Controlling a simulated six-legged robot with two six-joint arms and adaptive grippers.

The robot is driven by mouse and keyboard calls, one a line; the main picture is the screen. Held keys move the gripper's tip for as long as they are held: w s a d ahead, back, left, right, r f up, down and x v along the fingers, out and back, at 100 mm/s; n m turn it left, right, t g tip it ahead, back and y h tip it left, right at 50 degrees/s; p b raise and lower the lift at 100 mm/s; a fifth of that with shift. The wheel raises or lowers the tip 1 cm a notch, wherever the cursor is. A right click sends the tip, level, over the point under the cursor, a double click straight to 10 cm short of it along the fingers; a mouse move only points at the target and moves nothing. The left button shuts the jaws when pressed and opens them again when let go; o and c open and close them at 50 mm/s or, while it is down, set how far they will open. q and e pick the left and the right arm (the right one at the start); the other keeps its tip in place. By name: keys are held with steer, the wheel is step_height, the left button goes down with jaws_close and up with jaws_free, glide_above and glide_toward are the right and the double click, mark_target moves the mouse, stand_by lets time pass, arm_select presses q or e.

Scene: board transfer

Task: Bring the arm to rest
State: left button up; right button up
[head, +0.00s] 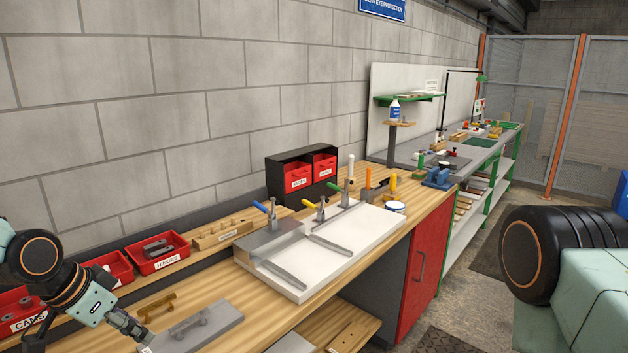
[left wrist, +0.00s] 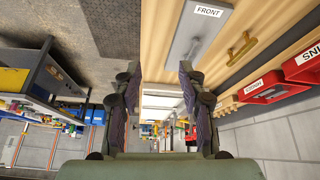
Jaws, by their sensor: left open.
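My left gripper (head: 138,336) is at the lower left of the head view, over the front part of the wooden bench. In the left wrist view its two fingers (left wrist: 160,88) stand wide apart with nothing between them. A grey board (head: 222,318) with a bar handle lies on the bench just right of the gripper. The board also shows at the top of the left wrist view (left wrist: 186,45), near a "FRONT" label, beyond the fingers and apart from them. My right arm shows at the right edge of the head view; its gripper is out of view.
A white fixture plate (head: 350,232) with toggle clamps sits mid-bench. Open floor (head: 490,300) lies right of the bench.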

arm_select(q)
steer(key=w+d+f+n+t+b, duration=0.1)
steer(key=d+f+n+t+b, duration=0.1)
steer(key=d+f+n, duration=0.3)
steer(key=s+d+f+n+g+y+b, duration=0.1)
steer(key=s+d+f+b, duration=0.2)
steer(key=f, duration=0.4)
steer(key=s+d+f+n+b, duration=0.1)
steer(key=s+f+b, duration=0.1)
steer(key=s+f, duration=0.35)
steer(key=s+f+g+y+b, duration=0.2)
steer(key=s+f+g+b, duration=0.3)
steer(key=s+f, duration=1.6)
steer(key=s+b, duration=0.1)
steer(key=b, duration=0.2)
steer(key=shift+s+d+f+g, duration=0.15)
steer(key=shift+d+g, duration=0.15)
steer(key=shift+d, duration=0.05)
steer(key=shift+s, duration=0.15)
steer(key=shift+a, duration=0.1)
